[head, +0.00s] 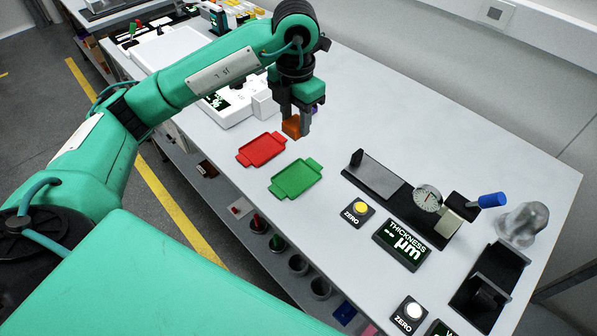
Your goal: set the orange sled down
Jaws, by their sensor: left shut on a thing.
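My left gripper (292,122) points down above the white table and is shut on the orange sled (291,126). The sled shows as a small orange block between the fingers, partly covered by them. I cannot tell whether its underside touches the table. A red tray (261,149) lies just in front of it to the left, and a green tray (295,179) lies in front of it. Both trays look empty. My right gripper does not show.
A thickness gauge with a round dial (428,199) stands to the right, with a blue handle (492,200). A yellow zero button (359,209) and a thickness display (408,245) sit before it. A white device (238,112) stands behind left. The far right tabletop is clear.

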